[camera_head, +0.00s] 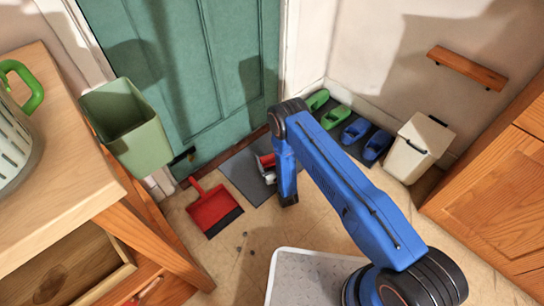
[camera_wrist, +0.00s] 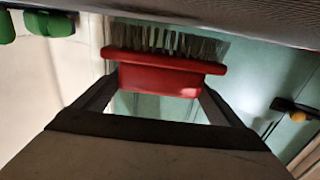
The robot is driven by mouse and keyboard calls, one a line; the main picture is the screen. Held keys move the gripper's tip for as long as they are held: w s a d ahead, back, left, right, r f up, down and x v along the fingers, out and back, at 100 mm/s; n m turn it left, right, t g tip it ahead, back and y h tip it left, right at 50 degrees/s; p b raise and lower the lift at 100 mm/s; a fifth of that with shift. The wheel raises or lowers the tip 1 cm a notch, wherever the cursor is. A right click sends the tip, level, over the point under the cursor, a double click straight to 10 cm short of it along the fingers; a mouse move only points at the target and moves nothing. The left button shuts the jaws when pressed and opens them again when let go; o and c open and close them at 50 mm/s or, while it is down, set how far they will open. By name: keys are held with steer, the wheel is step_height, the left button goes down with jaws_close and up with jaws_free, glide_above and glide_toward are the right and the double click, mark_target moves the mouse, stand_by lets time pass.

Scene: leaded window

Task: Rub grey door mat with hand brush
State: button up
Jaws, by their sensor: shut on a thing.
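The grey door mat (camera_head: 240,176) lies on the floor in front of the green door. My gripper (camera_head: 268,172) is over the mat's right part, partly hidden behind my blue arm. It is shut on the red hand brush (camera_wrist: 165,78), one finger at each end of the block. The brush's grey bristles (camera_wrist: 165,40) point toward the mat's dark textured surface (camera_wrist: 250,20) along the top of the wrist view. The bristle tips are at or very near the mat; I cannot tell whether they touch.
A red dustpan (camera_head: 212,210) lies left of the mat, with small dark bits (camera_head: 242,240) on the floor nearby. Green slippers (camera_head: 318,99) and blue slippers (camera_head: 355,131) stand right. A white bin (camera_head: 418,147) and green bin (camera_head: 127,128) flank the area.

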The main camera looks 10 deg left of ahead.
mark_target(263, 162)
steer(key=shift+s+a+f, duration=0.1)
steer(key=shift+s+a, duration=0.6)
steer(key=shift+s, duration=0.25)
steer(key=shift+s+a, duration=0.65)
steer(key=shift+s, duration=0.25)
steer(key=shift+s+d, duration=0.55)
steer(key=shift+d, duration=0.15)
steer(key=shift+w+d, duration=1.15)
steer(key=shift+w, duration=0.3)
steer(key=shift+w+d, duration=1)
steer(key=shift+w, duration=0.25)
steer(key=shift+w+d, duration=1)
steer(key=shift+w, duration=0.25)
steer(key=shift+w+d, duration=0.55)
steer(key=shift+w, duration=0.2)
steer(key=shift+w+d, duration=0.5)
steer(key=shift+w, duration=0.25)
